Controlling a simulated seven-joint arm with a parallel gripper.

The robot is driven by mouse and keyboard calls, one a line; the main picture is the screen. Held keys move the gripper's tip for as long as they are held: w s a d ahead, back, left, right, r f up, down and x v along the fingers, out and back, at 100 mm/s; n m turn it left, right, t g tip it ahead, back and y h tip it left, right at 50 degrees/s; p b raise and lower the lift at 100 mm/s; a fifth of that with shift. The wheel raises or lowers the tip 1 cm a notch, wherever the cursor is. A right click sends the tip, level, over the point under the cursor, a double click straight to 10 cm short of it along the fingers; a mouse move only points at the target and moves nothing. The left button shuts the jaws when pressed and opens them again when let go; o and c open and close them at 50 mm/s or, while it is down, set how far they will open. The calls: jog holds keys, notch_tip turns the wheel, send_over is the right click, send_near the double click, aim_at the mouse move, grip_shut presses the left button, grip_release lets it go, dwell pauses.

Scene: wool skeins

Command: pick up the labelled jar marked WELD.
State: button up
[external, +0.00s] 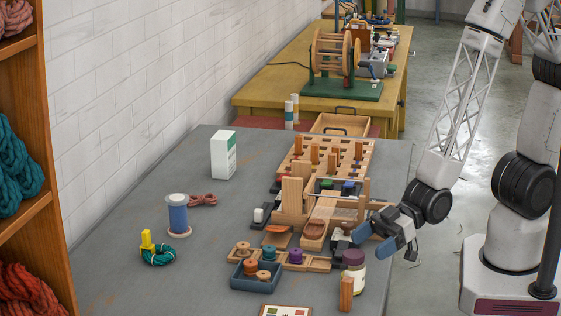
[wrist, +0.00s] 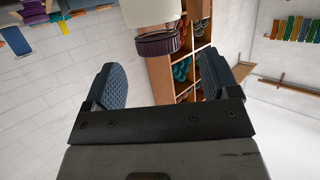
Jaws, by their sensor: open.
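A jar (external: 354,273) with a dark purple lid and a pale label stands upright near the right edge of the grey table in the external view. The writing on its label is too small to read. My gripper (external: 373,241) is open, just above and behind the jar in that picture, with its blue fingers pointing left. In the wrist view, the jar's dark ribbed lid (wrist: 157,44) shows beyond the open fingers of my gripper (wrist: 160,68); the top frame edge cuts off its pale body. Nothing is held, and I see no contact with the jar.
A wooden block (external: 346,295) stands close in front of the jar. A blue tray (external: 256,284) with spools lies to its left. The wooden rack (external: 293,205) stands behind.

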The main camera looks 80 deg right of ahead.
aim_at(358, 252)
jog(key=shift+w, duration=0.1)
jog(key=shift+x, duration=2.5)
jog(key=c, duration=1.1)
